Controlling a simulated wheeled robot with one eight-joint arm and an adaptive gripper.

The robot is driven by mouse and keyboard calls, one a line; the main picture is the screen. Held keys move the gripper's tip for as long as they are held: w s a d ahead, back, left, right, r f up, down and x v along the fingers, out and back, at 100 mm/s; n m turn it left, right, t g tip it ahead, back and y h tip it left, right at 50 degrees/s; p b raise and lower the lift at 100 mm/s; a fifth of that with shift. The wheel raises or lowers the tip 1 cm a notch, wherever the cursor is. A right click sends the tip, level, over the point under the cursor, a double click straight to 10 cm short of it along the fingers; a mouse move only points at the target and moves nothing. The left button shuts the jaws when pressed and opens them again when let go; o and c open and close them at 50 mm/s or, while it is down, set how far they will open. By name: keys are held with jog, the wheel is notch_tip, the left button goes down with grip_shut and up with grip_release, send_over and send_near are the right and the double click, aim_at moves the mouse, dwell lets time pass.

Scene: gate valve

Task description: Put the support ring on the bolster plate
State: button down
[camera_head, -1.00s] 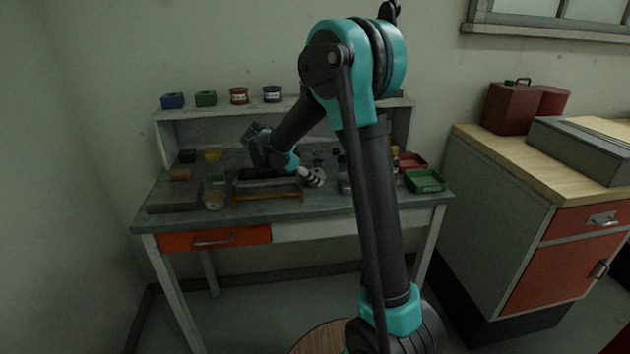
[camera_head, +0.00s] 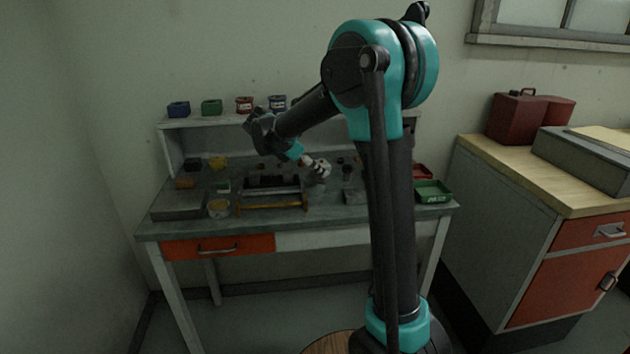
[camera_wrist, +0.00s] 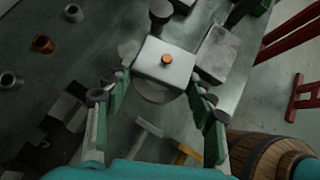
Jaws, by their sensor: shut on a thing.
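My gripper (camera_wrist: 160,82) is shut on a pale block-like piece (camera_wrist: 148,56) with an orange round stud on top. A rounded pale edge shows beneath it between the fingers; I cannot tell whether it belongs to the same piece. In the head view my gripper (camera_head: 308,160) is above the middle of the workbench, its pale load small and unclear. I cannot make out a plain ring. A flat grey slab (camera_head: 178,204) lies at the bench's front left; I cannot tell whether it is the bolster plate. A second grey block (camera_wrist: 217,52) lies right of the held piece.
A dark tray with an orange-yellow front bar (camera_head: 272,207) stands mid-bench. A green bin (camera_head: 432,191) is at the right. Small bins (camera_head: 211,107) line the rear shelf. Several small rings or bushings (camera_wrist: 43,44) lie at the left in the wrist view.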

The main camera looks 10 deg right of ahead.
notch_tip(320, 180, up, 13)
dwell(0.3)
